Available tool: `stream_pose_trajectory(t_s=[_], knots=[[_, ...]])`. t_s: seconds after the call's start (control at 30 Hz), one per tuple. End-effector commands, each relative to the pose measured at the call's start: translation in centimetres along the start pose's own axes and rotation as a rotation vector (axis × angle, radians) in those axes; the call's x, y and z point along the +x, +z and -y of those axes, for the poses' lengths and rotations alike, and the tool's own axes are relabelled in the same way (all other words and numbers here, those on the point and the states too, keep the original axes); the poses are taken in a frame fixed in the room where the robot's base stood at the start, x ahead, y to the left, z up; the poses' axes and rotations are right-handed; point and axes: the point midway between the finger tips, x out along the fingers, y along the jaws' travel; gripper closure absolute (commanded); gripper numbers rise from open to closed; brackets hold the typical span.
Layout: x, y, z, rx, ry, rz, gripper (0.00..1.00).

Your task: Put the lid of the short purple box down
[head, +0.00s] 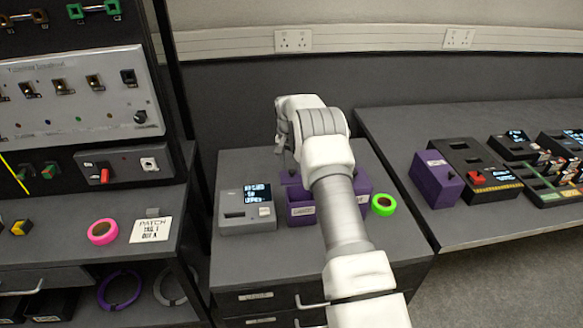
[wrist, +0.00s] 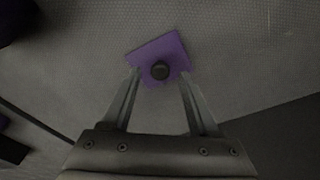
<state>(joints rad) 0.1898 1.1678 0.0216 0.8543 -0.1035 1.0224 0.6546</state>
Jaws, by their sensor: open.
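In the wrist view, the purple square lid (wrist: 152,52) with a dark round knob (wrist: 160,71) lies on a grey textured surface. My gripper (wrist: 160,76) is open, its fingertips on either side of the knob, with gaps showing between. In the head view, a purple box (head: 301,212) with a pale label stands on the middle drawer unit, partly hidden behind my arm. More purple (head: 364,188) shows on the arm's other side. The arm hides my fingertips there. I cannot tell which purple part is the short box.
A grey device with a screen (head: 232,220) stands left of the purple box, and a green tape roll (head: 384,205) to its right. Another purple box (head: 436,180) is on the right bench. The drawer unit's front top (head: 270,260) is clear.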

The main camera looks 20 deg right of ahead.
Motion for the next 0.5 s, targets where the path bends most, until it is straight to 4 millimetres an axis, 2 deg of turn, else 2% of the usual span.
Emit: stream_pose_trajectory(t_s=[0.3, 0.5], knots=[[-7.1, 0.0, 0.1, -0.001, -0.002, -0.003, 0.40], [-10.0, 0.0, 0.0, 0.000, -0.001, -0.001, 0.40]])
